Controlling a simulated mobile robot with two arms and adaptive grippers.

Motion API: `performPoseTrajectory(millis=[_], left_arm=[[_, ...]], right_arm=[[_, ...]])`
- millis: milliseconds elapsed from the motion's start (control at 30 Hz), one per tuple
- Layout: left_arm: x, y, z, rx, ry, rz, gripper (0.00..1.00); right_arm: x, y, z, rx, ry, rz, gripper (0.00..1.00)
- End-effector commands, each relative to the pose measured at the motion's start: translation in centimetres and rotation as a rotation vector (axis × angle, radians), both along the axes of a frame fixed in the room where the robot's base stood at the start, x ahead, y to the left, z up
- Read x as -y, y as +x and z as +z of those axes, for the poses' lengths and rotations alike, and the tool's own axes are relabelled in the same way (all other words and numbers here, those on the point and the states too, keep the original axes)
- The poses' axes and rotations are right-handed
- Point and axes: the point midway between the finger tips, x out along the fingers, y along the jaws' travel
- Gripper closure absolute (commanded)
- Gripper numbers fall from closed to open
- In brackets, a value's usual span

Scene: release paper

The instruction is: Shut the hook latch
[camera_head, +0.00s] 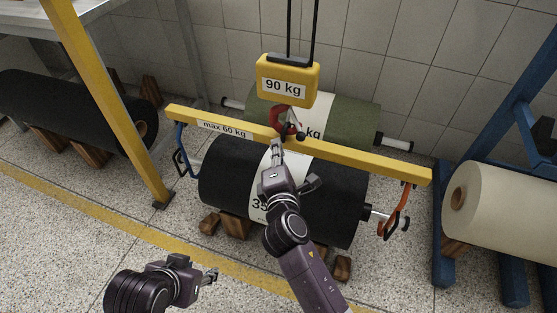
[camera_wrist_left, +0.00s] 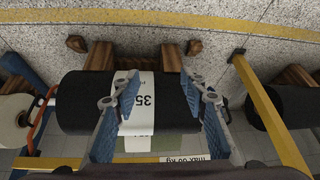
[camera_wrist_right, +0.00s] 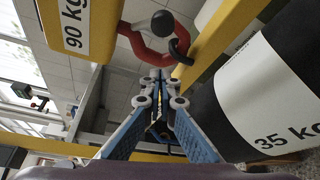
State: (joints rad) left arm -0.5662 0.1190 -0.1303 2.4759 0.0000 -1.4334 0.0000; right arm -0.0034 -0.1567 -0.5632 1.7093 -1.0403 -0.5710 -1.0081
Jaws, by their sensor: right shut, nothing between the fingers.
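The red hook (camera_head: 280,117) hangs under the yellow 90 kg hoist block (camera_head: 287,82), above the middle of the yellow beam (camera_head: 350,157). In the right wrist view the red hook (camera_wrist_right: 137,44) curves beside a black ball knob (camera_wrist_right: 162,22) and a dark ring (camera_wrist_right: 181,46) by the beam. I cannot tell the latch's position. My right gripper (camera_head: 277,146) is shut and empty just below the hook; its fingertips (camera_wrist_right: 160,80) point up at it, apparently apart from it. My left gripper (camera_head: 213,275) is low at the front left; its fingers (camera_wrist_left: 158,80) are spread and empty.
A black 35 kg roll (camera_head: 222,180) lies on wooden blocks under the beam, with a green roll (camera_head: 350,119) behind. A blue hook (camera_head: 181,150) and an orange hook (camera_head: 399,211) hang from the beam's ends. A cream roll (camera_head: 505,205) and blue rack stand right.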

Motion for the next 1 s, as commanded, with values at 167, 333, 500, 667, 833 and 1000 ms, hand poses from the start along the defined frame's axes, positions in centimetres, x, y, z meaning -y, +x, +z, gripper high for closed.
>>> performPoseTrajectory(millis=[167,333,500,667,833,1000], left_arm=[[0.1,0.1,0.4,0.007,-0.002,-0.001,0.60],[-0.8,-3.0,-0.4,-0.118,0.023,0.009,0.60],[-1.1,-3.9,0.2,-0.154,0.031,0.012,0.60],[-1.1,-3.9,0.4,-0.154,0.031,0.012,0.60],[-1.1,-3.9,0.4,-0.154,0.031,0.012,0.60],[-1.1,-3.9,0.4,-0.153,0.031,0.012,0.60]], right_arm=[[0.6,0.8,0.3,-0.001,0.000,0.000,1.00],[1.5,0.6,0.7,0.001,0.001,0.000,1.00],[2.9,0.3,1.3,0.000,-0.001,-0.001,1.00],[3.5,0.1,1.4,-0.001,0.002,0.001,1.00],[3.6,0.1,1.3,0.000,0.002,0.000,1.00],[3.6,0.1,1.3,0.000,0.001,0.000,1.00]])
